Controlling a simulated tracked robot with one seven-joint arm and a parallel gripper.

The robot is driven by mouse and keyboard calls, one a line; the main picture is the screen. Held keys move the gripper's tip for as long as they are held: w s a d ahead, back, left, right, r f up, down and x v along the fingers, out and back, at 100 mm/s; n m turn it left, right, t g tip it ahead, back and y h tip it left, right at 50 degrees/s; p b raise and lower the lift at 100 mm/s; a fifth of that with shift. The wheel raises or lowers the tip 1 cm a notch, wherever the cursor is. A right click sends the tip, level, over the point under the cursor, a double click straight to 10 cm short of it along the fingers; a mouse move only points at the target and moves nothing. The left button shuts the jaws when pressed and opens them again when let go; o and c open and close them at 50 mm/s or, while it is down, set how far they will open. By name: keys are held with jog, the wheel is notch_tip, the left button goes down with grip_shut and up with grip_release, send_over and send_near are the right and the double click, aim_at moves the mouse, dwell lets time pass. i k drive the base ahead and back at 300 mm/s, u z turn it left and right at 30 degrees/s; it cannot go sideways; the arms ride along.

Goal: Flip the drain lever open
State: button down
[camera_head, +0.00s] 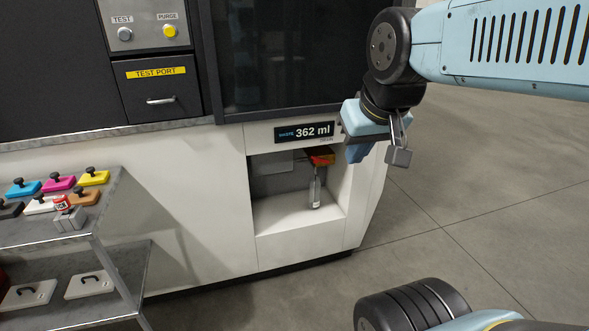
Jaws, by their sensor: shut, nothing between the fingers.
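The drain fitting sits in a white recess (300,212) low on the machine, under a display (304,132) reading 362 ml. A small orange-red piece (321,159), which looks like the drain lever, is at the top of the recess. A grey upright part with a pale lower end (315,190) hangs or stands below it. The lever is too small to tell its exact position. My gripper (357,153) is shut and empty, pointing down to the right of the display. In the picture it is right of the orange-red piece and apart from it.
A grey cart (110,215) with several coloured blocks stands at the left. The test port drawer (158,98) and TEST and PURGE buttons (147,32) are above it. The recess walls surround the lever. The floor (480,200) at the right is clear.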

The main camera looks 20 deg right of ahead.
aim_at(315, 160)
jog(key=k, duration=1.25)
jog(key=z, duration=0.45)
jog(key=i, duration=1)
jog(key=z, duration=0.35)
jog(key=i, duration=0.7)
jog(key=u, duration=0.35)
